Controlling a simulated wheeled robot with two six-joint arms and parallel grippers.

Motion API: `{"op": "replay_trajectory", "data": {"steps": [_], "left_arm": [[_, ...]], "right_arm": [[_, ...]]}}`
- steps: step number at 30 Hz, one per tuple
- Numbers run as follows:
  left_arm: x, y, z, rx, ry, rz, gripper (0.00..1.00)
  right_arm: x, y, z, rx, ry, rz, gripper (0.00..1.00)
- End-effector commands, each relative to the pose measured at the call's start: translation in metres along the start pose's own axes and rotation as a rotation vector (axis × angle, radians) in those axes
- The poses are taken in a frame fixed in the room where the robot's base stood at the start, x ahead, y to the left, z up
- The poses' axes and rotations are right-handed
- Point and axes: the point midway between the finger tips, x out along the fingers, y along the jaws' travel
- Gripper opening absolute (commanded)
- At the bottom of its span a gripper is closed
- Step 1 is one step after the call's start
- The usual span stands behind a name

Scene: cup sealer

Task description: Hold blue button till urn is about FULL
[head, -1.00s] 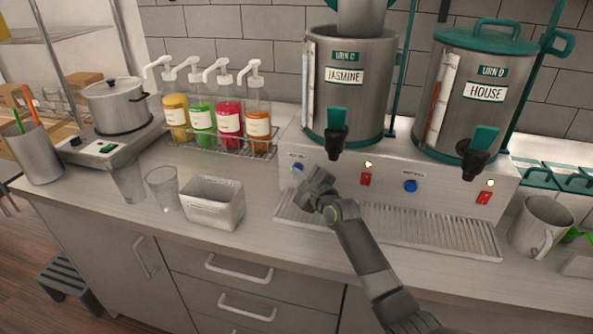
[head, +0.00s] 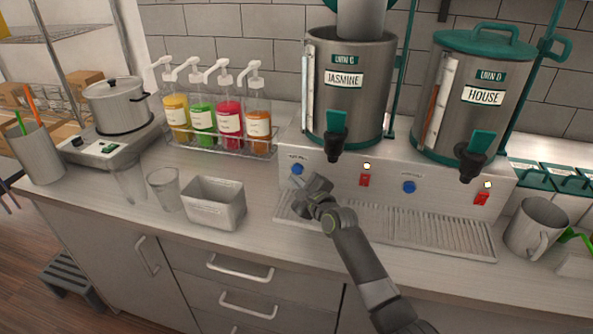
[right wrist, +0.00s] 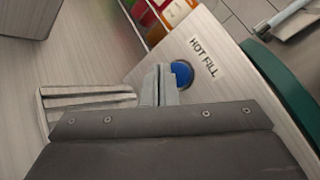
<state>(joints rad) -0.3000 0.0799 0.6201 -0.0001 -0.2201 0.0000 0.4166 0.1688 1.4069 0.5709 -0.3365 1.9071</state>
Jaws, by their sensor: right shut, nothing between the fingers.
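The left blue button (head: 297,169) is on the front panel of the urn base, below and left of the JASMINE urn (head: 348,105). In the right wrist view the button (right wrist: 182,74) sits beside a HOT FILL label. My right gripper (head: 301,184) is just below and in front of it. Its fingers (right wrist: 158,74) are shut and empty, with their tips next to the button's left edge in the wrist view; contact cannot be told. The JASMINE urn's sight glass (head: 307,85) looks pale, its level unclear. My left gripper is not in view.
A second blue button (head: 409,187) and two red switches (head: 364,180) are on the same panel. The HOUSE urn (head: 470,105) stands right. A drip tray (head: 440,232) lies below. A metal bin (head: 214,203), two glasses and a syrup rack (head: 215,142) stand left.

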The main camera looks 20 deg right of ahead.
Motion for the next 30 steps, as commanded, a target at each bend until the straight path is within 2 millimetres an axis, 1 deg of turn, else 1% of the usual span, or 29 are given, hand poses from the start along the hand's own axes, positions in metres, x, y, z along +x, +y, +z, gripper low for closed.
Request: {"op": "replay_trajectory", "data": {"steps": [1,6,13,18,30], "left_arm": [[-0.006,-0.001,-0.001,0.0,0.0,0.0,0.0],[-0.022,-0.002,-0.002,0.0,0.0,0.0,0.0],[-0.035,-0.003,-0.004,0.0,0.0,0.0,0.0],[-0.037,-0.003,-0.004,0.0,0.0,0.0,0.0],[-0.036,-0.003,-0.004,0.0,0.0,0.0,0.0]], "right_arm": [[-0.003,0.0,0.003,0.002,0.0,0.001,0.0],[-0.015,0.008,0.013,0.003,0.001,0.003,0.0],[-0.03,0.019,0.023,0.003,0.0,0.001,0.0],[-0.034,0.024,0.025,0.001,0.001,0.001,0.0],[-0.034,0.024,0.025,0.001,0.0,0.0,0.0]]}}
